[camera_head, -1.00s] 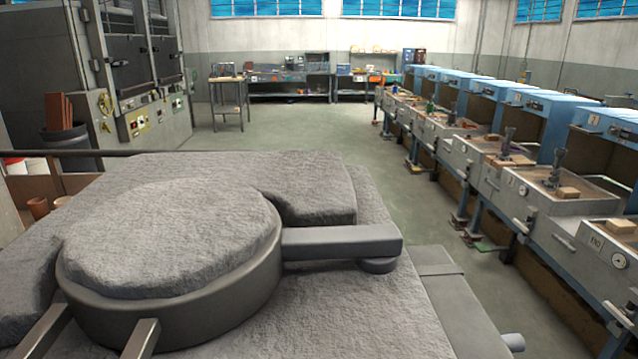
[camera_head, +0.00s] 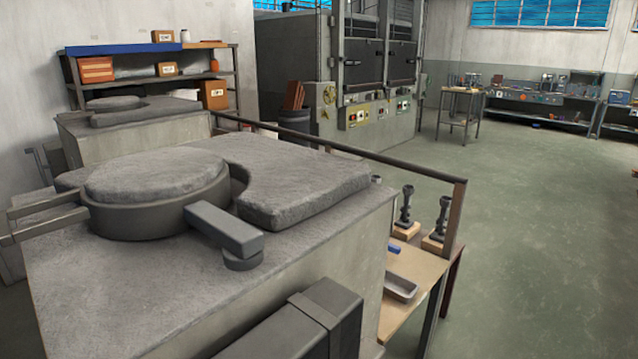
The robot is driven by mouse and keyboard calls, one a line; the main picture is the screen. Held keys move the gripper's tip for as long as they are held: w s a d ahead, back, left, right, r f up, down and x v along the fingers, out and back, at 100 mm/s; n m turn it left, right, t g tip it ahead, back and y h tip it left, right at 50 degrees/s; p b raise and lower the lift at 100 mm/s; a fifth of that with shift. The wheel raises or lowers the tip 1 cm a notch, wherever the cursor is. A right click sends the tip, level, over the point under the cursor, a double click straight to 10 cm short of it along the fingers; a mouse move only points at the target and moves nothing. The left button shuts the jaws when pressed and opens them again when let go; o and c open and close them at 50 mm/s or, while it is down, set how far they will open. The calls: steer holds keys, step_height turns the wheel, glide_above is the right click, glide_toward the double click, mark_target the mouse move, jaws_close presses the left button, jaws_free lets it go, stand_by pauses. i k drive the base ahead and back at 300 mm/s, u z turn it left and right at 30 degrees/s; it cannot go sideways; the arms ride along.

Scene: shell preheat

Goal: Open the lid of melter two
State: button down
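A melter (camera_head: 330,240) with a rough grey top stands in the foreground. Its round lid (camera_head: 158,180) lies flat on top and looks shut. A bar-shaped hinge arm (camera_head: 225,230) runs from the lid toward the lower right, and two handle rods (camera_head: 45,220) stick out to the left. A second melter (camera_head: 135,135) stands behind it at the left, with its own round lid (camera_head: 112,103) on top. I see no number on either melter, so I cannot tell which is melter two. My gripper is not in view.
A railing (camera_head: 340,153) runs behind and right of the near melter. A wooden table (camera_head: 418,270) with tools and a metal tray (camera_head: 400,288) stands at its right. Shelves (camera_head: 150,75) stand at the back left. Open floor (camera_head: 550,230) lies to the right.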

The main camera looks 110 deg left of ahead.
mark_target(154, 193)
steer(key=i, duration=0.5)
steer(key=u, duration=2.6)
steer(key=i, duration=2.05)
steer(key=u, duration=3.65)
